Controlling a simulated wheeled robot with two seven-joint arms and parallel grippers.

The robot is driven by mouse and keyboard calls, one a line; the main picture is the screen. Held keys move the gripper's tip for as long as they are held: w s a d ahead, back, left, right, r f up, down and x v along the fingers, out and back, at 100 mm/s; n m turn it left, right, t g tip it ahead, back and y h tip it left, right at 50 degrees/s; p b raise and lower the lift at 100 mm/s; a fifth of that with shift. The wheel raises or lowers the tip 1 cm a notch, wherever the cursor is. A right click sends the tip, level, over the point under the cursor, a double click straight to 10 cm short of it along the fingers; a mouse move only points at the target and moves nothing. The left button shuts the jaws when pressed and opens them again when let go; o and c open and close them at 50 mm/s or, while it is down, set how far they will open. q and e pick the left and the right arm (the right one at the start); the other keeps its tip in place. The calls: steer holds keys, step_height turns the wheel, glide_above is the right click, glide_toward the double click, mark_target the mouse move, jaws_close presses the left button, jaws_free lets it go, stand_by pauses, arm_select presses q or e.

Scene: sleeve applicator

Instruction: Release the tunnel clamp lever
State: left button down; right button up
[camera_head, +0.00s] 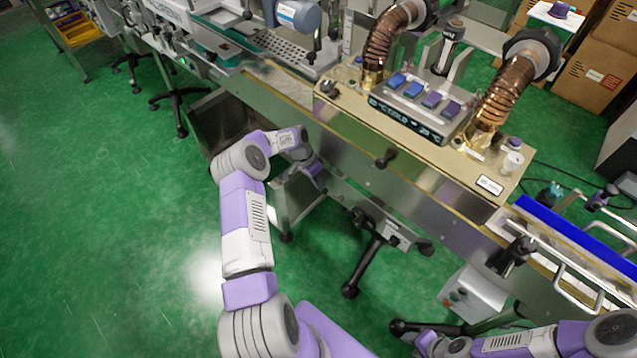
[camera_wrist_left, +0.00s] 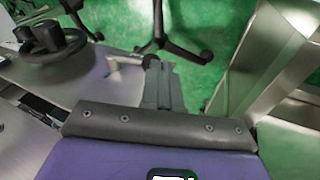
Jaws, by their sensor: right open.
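Copper hoses (camera_head: 381,45) rise from the tunnel top. A black-footed stand leg (camera_head: 365,262) is below the machine. A blue-edged conveyor (camera_head: 570,225) with metal rails lies right. A grey box (camera_head: 472,293) hangs under it. Green floor is open at left.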

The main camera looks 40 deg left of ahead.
arm_select(q)
steer(key=s+a+r+p, duration=0.1)
steer(key=a+r+p, duration=0.2)
steer(key=a+r, duration=0.5)
steer(key=shift+d+v, duration=0.2)
steer(key=shift+v, duration=0.95)
steer(key=shift+s, duration=0.15)
